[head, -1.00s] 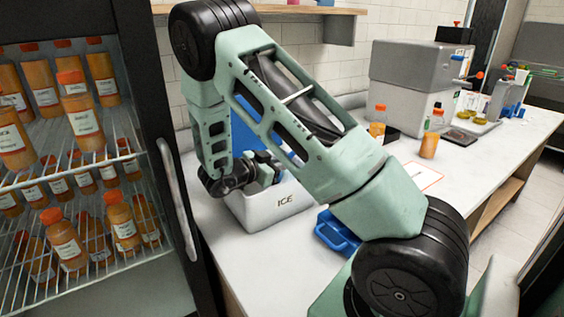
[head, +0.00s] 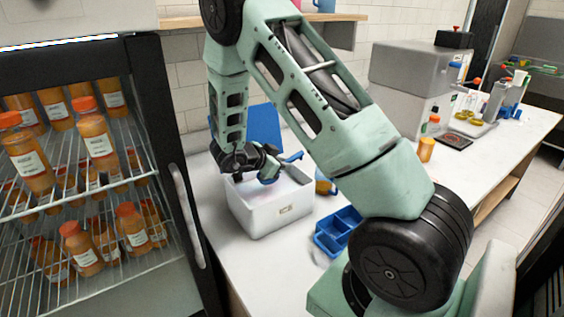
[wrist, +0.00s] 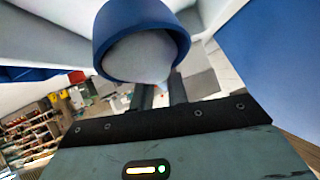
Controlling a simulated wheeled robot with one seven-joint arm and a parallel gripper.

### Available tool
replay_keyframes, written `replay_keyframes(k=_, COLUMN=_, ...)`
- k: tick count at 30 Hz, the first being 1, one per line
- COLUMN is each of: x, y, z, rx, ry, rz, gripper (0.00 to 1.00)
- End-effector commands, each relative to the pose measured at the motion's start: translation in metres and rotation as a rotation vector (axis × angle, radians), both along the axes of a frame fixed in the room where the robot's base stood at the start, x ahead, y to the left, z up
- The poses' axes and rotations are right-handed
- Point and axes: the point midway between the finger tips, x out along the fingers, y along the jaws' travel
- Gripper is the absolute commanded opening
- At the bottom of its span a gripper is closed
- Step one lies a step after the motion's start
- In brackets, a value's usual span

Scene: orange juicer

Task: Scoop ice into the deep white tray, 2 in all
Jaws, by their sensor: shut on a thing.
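A white ice bin (head: 283,222) stands on the counter with its blue lid (head: 265,122) open behind it. My gripper (head: 262,163) is over the bin's opening, shut on a blue scoop (head: 270,178). In the wrist view, the scoop (wrist: 100,42) shows as a blue rim in front of my gripper's fingers (wrist: 160,92), with a smooth pale mass inside it that looks like ice. I cannot clearly pick out a deep white tray apart from the bin.
A blue compartment tray (head: 338,232) lies right of the bin, close to my arm. An orange jar (head: 324,184) stands behind it, partly hidden. A fridge with orange bottles (head: 95,140) is at left. A grey machine (head: 412,85) and a shallow tray (head: 482,128) stand farther right.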

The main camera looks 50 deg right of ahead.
Motion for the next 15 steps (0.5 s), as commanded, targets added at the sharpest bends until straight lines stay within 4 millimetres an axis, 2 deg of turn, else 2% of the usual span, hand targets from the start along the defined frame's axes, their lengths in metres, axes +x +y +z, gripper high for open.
replay_keyframes(k=1, x=-0.001, y=-0.001, z=0.009, rx=0.01, ry=-0.002, rz=-0.002, gripper=0.0)
replay_keyframes(k=15, x=-0.003, y=-0.006, z=0.04, rx=0.107, ry=-0.025, rz=-0.006, gripper=0.0)
